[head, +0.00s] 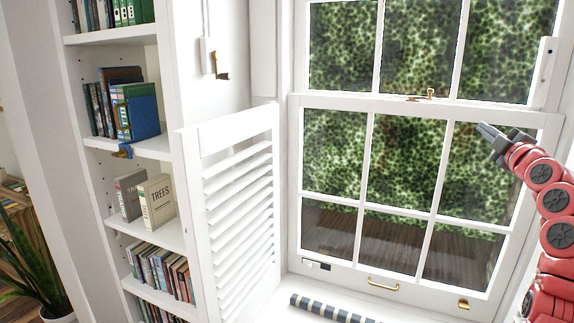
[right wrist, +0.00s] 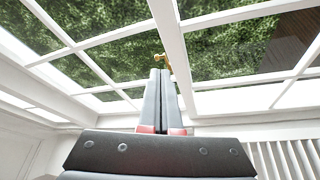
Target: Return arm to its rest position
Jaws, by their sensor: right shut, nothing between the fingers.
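My right gripper (head: 484,127) is at the right of the head view, raised in front of the window. Its red arm comes in from the right edge. In the right wrist view the two dark fingers (right wrist: 161,75) lie together, shut and empty, pointing up toward the window. A brass sash latch (head: 428,95) sits on the meeting rail, left of the gripper in the head view. It also shows just beyond the fingertips in the wrist view (right wrist: 165,62); I cannot tell the gap. My left gripper is not in view.
A white louvred shutter (head: 240,205) stands open left of the window (head: 402,195). White shelves (head: 140,148) with books are further left. A striped roll (head: 330,308) lies on the sill. A brass handle (head: 383,285) is on the lower sash. A plant (head: 35,270) stands at the lower left.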

